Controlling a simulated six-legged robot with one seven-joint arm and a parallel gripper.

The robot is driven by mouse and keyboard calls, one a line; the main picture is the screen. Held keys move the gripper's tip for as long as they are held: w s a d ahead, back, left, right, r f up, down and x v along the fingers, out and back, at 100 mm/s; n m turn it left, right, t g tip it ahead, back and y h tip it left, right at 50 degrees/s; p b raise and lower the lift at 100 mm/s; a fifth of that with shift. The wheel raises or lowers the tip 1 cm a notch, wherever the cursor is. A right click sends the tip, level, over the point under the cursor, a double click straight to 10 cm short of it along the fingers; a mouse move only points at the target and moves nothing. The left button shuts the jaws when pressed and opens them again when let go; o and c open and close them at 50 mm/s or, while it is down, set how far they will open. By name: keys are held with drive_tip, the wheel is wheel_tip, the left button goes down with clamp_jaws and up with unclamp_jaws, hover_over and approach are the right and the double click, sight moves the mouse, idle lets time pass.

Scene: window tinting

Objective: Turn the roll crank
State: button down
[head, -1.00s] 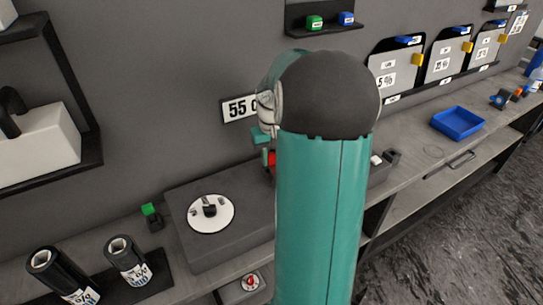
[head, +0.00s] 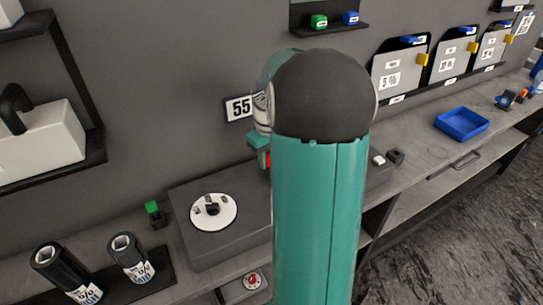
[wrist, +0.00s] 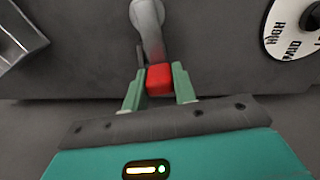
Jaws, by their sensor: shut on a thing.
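The roll crank shows in the wrist view as a grey arm (wrist: 148,25) reaching down to a red knob (wrist: 159,79). My gripper (wrist: 159,88) is closed around the knob, with one green finger on each side of it. In the head view my gripper (head: 259,147) shows only in part, left of my arm, with a little of the red knob (head: 264,160) just below it. My arm hides most of the crank there.
A dark box with a white dial (head: 228,216) stands left of my arm. Two dark rolls (head: 125,250) stand at the lower left. A green-topped block (head: 153,207) is behind them. A blue tray (head: 462,124) lies right on the bench. A wall sign (head: 239,108) hangs behind.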

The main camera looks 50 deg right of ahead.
drive_tip(key=shift+a+n, duration=0.7)
drive_tip(key=shift+n, duration=0.6)
drive_tip(key=c, duration=1.1)
unclamp_jaws()
wheel_tip(320, 180, up, 14)
drive_tip(key=shift+f, duration=0.1)
